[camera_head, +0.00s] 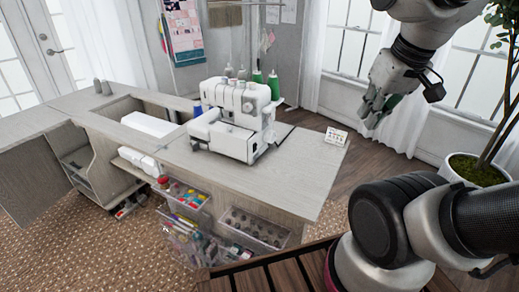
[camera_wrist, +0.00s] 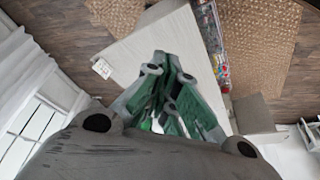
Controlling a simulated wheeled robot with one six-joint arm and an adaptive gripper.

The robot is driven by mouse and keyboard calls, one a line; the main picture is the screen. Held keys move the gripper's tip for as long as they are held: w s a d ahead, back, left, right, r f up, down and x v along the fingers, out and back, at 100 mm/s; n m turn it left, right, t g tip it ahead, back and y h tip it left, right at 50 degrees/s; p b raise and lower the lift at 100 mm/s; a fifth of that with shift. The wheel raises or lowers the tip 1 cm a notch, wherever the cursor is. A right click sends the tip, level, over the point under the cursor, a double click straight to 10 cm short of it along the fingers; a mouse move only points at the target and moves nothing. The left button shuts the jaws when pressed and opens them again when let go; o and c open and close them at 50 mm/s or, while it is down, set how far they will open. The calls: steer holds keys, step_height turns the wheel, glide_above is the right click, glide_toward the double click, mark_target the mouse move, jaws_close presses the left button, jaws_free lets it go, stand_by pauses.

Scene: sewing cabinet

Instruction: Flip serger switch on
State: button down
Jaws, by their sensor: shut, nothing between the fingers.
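The white serger (camera_head: 236,118) stands upright on the cabinet top (camera_head: 310,165) in the head view, with cones of green thread behind it. Its switch is too small to make out. My gripper (camera_head: 368,118) is up at the right in the head view, beyond the right end of the cabinet top and well apart from the serger. In the wrist view my gripper (camera_wrist: 158,62) has its green-padded fingers together and holds nothing. The bare cabinet top (camera_wrist: 160,35) shows beyond the fingers there; I cannot make out the serger in that view.
A small white card (camera_head: 336,136) stands near the cabinet top's right end. Clear drawers of sewing supplies (camera_head: 185,195) hang open below the front edge. A potted plant (camera_head: 470,172) stands at the right. The cabinet top right of the serger is mostly clear.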

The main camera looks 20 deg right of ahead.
steer(key=w+a+f+m+g+y, duration=0.2)
steer(key=w+f+m+y, duration=0.3)
steer(key=f, duration=0.4)
steer(key=w+a+f+m+g+y, duration=0.2)
steer(key=f+m, duration=0.6)
steer(key=f, duration=0.1)
steer(key=w+f+m+t, duration=0.2)
steer(key=w+m+t, duration=0.1)
steer(key=w+m, duration=0.4)
steer(key=w+f+m+t, duration=0.1)
steer(key=w+m+t, duration=0.3)
steer(key=w+m, duration=0.3)
steer(key=shift+w+a+f, duration=0.15)
steer(key=shift+w+f, duration=0.2)
steer(key=shift+w, duration=0.65)
steer(key=shift+f, duration=0.1)
